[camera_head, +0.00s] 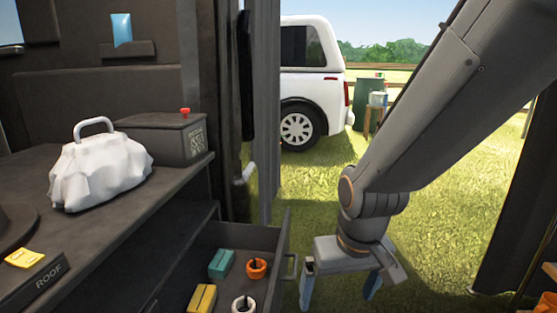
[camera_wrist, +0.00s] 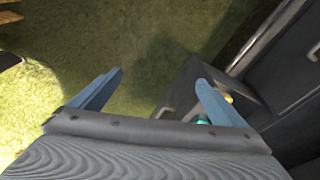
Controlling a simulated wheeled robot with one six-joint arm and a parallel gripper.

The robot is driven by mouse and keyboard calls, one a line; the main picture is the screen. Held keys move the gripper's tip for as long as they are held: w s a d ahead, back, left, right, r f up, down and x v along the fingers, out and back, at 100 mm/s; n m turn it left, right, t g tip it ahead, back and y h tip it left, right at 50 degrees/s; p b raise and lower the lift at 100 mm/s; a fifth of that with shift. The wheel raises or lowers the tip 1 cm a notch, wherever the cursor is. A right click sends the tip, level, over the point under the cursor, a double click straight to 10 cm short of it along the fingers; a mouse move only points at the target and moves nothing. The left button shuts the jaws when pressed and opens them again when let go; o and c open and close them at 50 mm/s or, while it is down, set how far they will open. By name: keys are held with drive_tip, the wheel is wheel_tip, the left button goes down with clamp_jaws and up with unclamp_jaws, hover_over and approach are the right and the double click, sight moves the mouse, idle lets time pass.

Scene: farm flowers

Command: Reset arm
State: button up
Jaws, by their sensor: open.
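My gripper (camera_head: 340,290) hangs at the end of my grey arm, pointing down, just right of an open drawer (camera_head: 288,235). Its two blue-grey fingers are spread wide with nothing between them. The drawer holds a teal block (camera_head: 221,263), a yellow block (camera_head: 202,299), an orange ring-shaped item (camera_head: 257,268) and a white ring-shaped item (camera_head: 243,304).
A white bag (camera_head: 100,170) and a dark box with a red button (camera_head: 165,138) stand on the counter (camera_head: 60,270) at left. A white vehicle (camera_head: 310,80) is parked behind on grass. A dark panel (camera_head: 520,220) stands at right. Open grass lies between.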

drive_tip(key=s+a+r+n+g, duration=0.2)
drive_tip(key=s+a+r+n, duration=0.2)
drive_tip(key=s+a, duration=0.85)
drive_tip(key=d+r+m+p, duration=0.3)
drive_tip(key=d+r+p, duration=0.7)
drive_tip(key=r+p, duration=0.3)
drive_tip(key=d+r+m+p, duration=0.3)
drive_tip(key=d+r+p, duration=0.7)
drive_tip(key=p, duration=0.9)
wheel_tip(320, 180, up, 3)
drive_tip(key=shift+w+f+h, duration=0.1)
drive_tip(key=shift+w+h, duration=0.1)
drive_tip(key=shift+h, duration=0.1)
drive_tip(key=shift+d, duration=0.1)
